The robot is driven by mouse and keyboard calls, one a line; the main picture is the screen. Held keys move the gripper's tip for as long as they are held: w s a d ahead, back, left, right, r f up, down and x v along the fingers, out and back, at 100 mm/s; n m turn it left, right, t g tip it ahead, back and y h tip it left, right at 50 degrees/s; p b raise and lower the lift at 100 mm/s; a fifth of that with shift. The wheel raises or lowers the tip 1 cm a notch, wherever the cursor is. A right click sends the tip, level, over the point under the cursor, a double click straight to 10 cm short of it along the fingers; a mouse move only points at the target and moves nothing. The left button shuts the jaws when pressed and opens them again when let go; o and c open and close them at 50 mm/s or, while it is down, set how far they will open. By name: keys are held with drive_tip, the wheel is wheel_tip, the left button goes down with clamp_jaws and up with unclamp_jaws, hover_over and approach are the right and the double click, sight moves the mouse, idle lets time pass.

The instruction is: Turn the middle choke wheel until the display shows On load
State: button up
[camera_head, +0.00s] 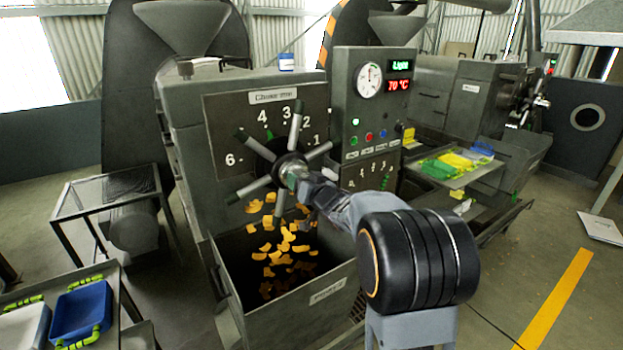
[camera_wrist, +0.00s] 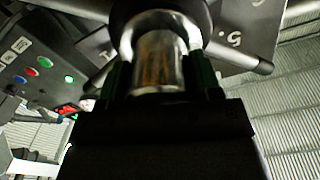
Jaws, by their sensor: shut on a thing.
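My gripper (camera_head: 296,177) is at the hub, apart from the spoke ends. In the wrist view its dark fingers (camera_wrist: 163,85) close around both sides of the shiny metal hub shaft (camera_wrist: 160,58). The fingertips are partly hidden in the head view.
An open bin (camera_head: 335,290) with yellow flakes falling into it lies below the wheel. A control box (camera_head: 372,110) with a gauge and buttons stands close on the right. Another machine with a wheel (camera_head: 530,102) is farther right. A mesh-topped stand (camera_head: 110,193) is at left.

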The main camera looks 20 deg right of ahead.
idle(0.3)
drive_tip(key=o, duration=1.3)
drive_tip(key=shift+s, duration=0.1)
drive_tip(key=s, duration=0.4)
drive_tip(key=s+d+b, duration=0.1)
drive_tip(key=s, duration=0.4)
drive_tip(key=s+d+b, duration=0.1)
drive_tip(key=s, duration=0.3)
drive_tip(key=shift+s+d, duration=0.2)
